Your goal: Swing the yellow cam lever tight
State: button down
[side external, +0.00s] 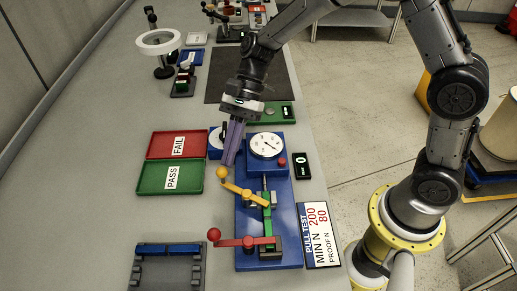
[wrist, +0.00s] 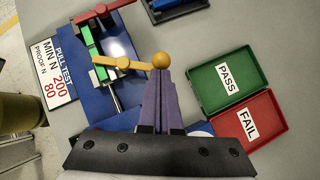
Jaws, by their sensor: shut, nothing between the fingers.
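The yellow cam lever (side external: 243,191) is on the blue pull-test stand (side external: 250,225), its ball knob at the left end and its pivot over the green slide. In the wrist view the lever (wrist: 122,63) runs level, with its knob (wrist: 161,60) just beyond my fingertips. My gripper (side external: 226,164) is shut and empty, its purple fingers pointing down close above the knob. In the wrist view my gripper (wrist: 160,75) lies in line with the knob; I cannot tell if they touch. A red lever (side external: 240,241) with a red knob sits at the near end of the stand.
A round dial gauge (side external: 267,145) stands on the far end of the stand, right of my fingers. Red FAIL (side external: 180,144) and green PASS (side external: 171,177) trays lie left. A small black display (side external: 301,166) and a sign (side external: 318,234) lie right.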

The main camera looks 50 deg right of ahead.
jog(key=shift+a+n+g+h, duration=0.55)
jog(key=shift+a+n+g, duration=0.4)
jog(key=shift+n, duration=0.65)
jog(key=shift+a+n+g+h, duration=0.55)
jog(key=shift+a+n+g, duration=0.4)
jog(key=shift+n, duration=0.65)
jog(key=shift+a, duration=0.15)
jog(key=shift+w, duration=0.15)
jog(key=w+d+f+v, duration=0.1)
jog(key=v, duration=1.2)
jog(key=shift+d+f, duration=0.25)
jog(key=shift+d, duration=0.15)
